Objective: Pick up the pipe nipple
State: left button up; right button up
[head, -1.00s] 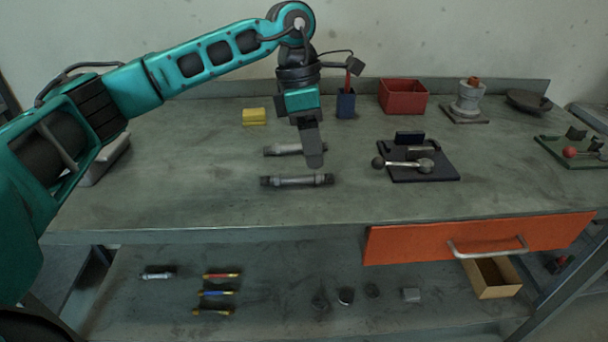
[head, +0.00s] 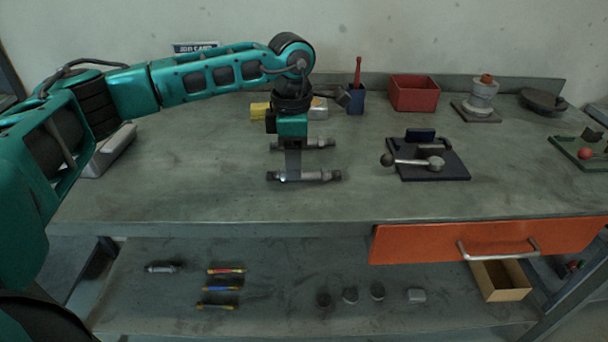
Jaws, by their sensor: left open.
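Two grey pipe pieces with dark ends lie on the bench. The near one (head: 315,176) and the far one (head: 320,144) lie crosswise, one behind the other. I cannot tell for sure which is the pipe nipple. My left gripper (head: 293,172) is open and points down at the left half of the near piece. Its fingers overlap that piece in the head view; contact cannot be told. The gripper hides part of the far piece. My right gripper is not in view.
A yellow block (head: 259,110), a blue cup (head: 355,101) and a red bin (head: 414,93) stand behind. A dark plate with a lever (head: 440,172) is to the right. The bench front is clear above an orange drawer (head: 490,240).

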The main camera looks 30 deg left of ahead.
aim_at(304, 175)
pick_arm(q)
jog(key=shift+f, duration=1.4)
jog(key=shift+c, duration=0.5)
jog(key=shift+r, duration=0.1)
grip_shut()
